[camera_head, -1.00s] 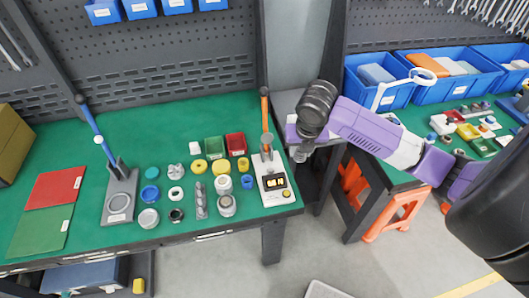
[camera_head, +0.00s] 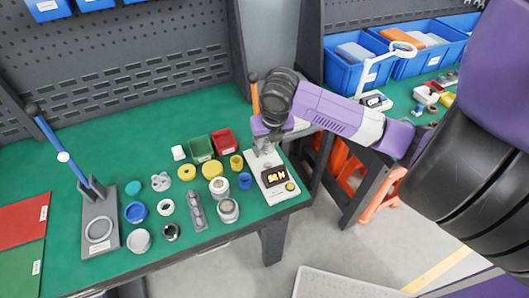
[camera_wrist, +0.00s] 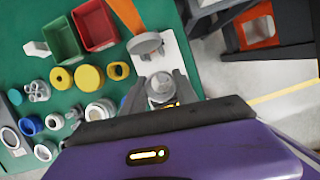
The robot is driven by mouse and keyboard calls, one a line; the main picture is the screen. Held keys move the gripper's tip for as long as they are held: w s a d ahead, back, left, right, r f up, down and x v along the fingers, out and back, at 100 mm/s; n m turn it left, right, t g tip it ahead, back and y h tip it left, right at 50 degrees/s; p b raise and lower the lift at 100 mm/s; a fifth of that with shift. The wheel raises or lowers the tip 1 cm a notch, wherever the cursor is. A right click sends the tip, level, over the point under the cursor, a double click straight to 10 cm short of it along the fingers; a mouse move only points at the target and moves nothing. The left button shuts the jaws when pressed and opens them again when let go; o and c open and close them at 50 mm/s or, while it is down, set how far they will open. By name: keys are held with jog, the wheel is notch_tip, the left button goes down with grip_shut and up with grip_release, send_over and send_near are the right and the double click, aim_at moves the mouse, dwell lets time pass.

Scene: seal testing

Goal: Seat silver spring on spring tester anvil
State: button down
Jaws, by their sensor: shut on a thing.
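The spring tester (camera_head: 283,192) is a white base with a lit display, a yellow button and an orange-handled lever, at the right end of the green bench. It also shows in the wrist view (camera_wrist: 178,48), with a grey round part (camera_wrist: 145,43) on its lever side. My gripper (camera_wrist: 161,90) is shut on the silver spring (camera_wrist: 160,84), a short round silver piece seen from above. In the head view my gripper (camera_head: 265,150) is over the back part of the tester. The anvil is hidden or not clear, and I cannot tell whether the spring touches it.
Left of the tester stand yellow rings (camera_head: 187,172), a blue cup (camera_head: 245,181), round silver parts (camera_head: 228,211) and green (camera_head: 201,148) and red bins (camera_head: 224,141). A second lever stand (camera_head: 100,228) is farther left. The bench edge is close on the tester's right.

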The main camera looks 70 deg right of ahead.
aim_at(267, 162)
jog(key=shift+f+b, duration=2.3)
jog(key=shift+f, duration=1.25)
jog(key=shift+b+x, duration=0.8)
jog(key=shift+b, duration=0.3)
jog(key=c, duration=0.9)
grip_release()
jog(key=shift+a, duration=0.1)
notch_tip(267, 162, up, 9)
jog(key=p, duration=0.6)
